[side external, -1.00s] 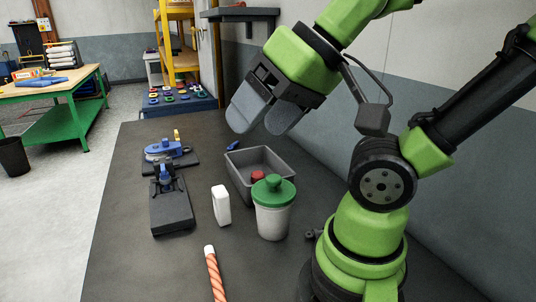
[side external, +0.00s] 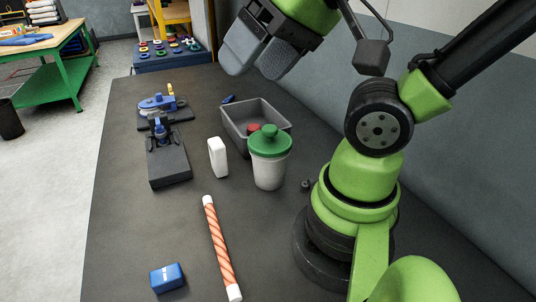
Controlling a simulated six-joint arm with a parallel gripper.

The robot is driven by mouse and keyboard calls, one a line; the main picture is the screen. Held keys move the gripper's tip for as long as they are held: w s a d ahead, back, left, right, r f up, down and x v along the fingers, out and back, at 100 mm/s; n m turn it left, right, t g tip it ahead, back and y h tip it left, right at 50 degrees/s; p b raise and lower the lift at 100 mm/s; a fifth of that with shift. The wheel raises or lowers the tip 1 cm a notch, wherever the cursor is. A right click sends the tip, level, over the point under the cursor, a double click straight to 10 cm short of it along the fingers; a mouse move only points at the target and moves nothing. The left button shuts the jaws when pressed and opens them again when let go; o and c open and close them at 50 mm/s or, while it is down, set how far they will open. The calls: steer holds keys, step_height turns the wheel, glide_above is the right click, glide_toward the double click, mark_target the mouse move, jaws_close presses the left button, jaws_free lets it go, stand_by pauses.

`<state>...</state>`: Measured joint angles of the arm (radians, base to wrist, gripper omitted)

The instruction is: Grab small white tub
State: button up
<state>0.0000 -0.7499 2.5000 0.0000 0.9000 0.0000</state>
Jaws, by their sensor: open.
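A small white tub (side external: 270,172) with a green knobbed lid (side external: 269,142) stands upright on the dark table, in front of the grey tray. My gripper (side external: 254,62) is above and behind it, over the far part of the table. Its two grey fingers are apart with nothing between them. The gripper does not touch the tub. A smaller white block-like item (side external: 218,157) stands upright just left of the tub; I cannot tell what it is.
The grey tray (side external: 235,131) holds a red item (side external: 254,128). Black and blue fixtures (side external: 168,166) stand at the left. An orange-striped white-ended rod (side external: 219,247) and a blue box (side external: 167,277) lie nearer.

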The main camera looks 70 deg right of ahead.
steer(key=shift+w, duration=0.1)
steer(key=shift+c, duration=0.3)
steer(key=n+g+h, duration=0.2)
steer(key=n+g, duration=0.1)
steer(key=g, duration=0.4)
glide_above(270, 127)
step_height(270, 127, down, 9)
steer(key=shift+w+f, duration=0.1)
steer(key=shift+f, duration=0.1)
steer(key=shift+d+f, duration=0.2)
steer(key=shift+f, duration=0.15)
steer(key=shift+a+f, duration=0.15)
steer(key=shift+f, duration=2.2)
steer(key=shift+a+f, duration=0.1)
steer(key=shift+f, duration=2.25)
jaws_close()
